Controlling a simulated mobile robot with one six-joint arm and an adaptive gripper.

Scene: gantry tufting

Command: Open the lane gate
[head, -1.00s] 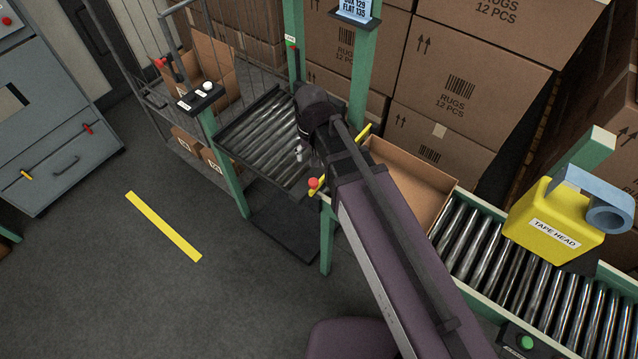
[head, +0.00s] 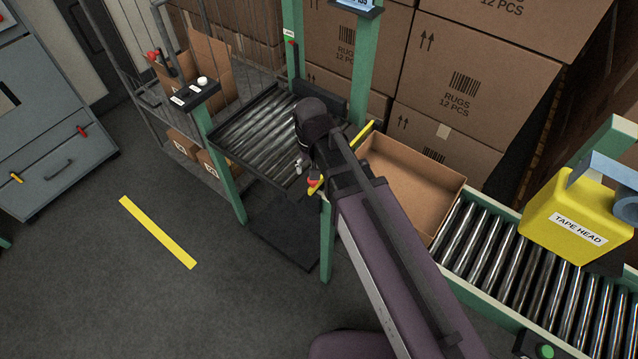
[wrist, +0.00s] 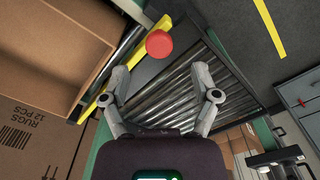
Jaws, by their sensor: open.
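The lane gate appears as a yellow bar (head: 365,131) with a red knob (head: 313,183) at its near end, across the front of the open carton on the conveyor. In the wrist view the yellow bar (wrist: 97,103) runs diagonally at the left, and the red knob (wrist: 159,45) shows just beyond the fingertips. My gripper (wrist: 157,76) is open and empty, its two fingers spread with the knob ahead of the gap between them. In the head view my gripper (head: 301,164) is close to the knob, and my arm hides the middle of the bar.
An open carton (head: 420,188) sits on the roller conveyor (head: 490,250) behind the bar. A lift platform with rollers (head: 255,130) stands beyond, between green posts (head: 228,170). A yellow tape head (head: 570,215) stands over the conveyor at right.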

